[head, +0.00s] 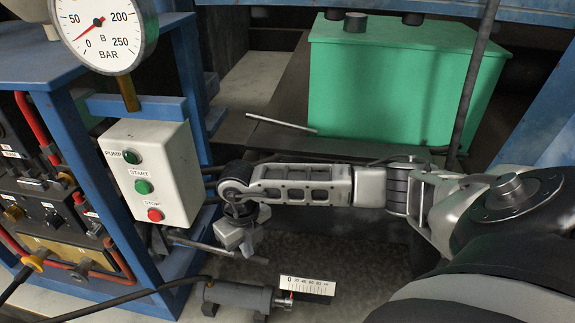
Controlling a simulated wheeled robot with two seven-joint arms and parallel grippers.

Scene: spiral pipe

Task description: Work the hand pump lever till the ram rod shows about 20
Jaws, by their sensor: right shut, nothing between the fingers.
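A grey ram cylinder (238,296) lies low in the picture. Its short rod (282,302) shows at the right end, with a red mark close to the 0 of the white scale plate (307,288). My right gripper (247,245) hangs down at the end of my right arm, shut and empty, left of centre above the ram. A grey bar (205,246) runs beside and partly behind its fingers; I cannot tell whether they touch or whether it is the pump lever. Another thin metal rod (282,124) sticks out before the green tank. My left gripper is out of view.
A white START/STOP box (150,172) and a pressure gauge (104,32), needle near 0, are on the blue frame (182,80) at left. The green tank (400,85) stands at the back. A black hose (120,300) runs to the ram.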

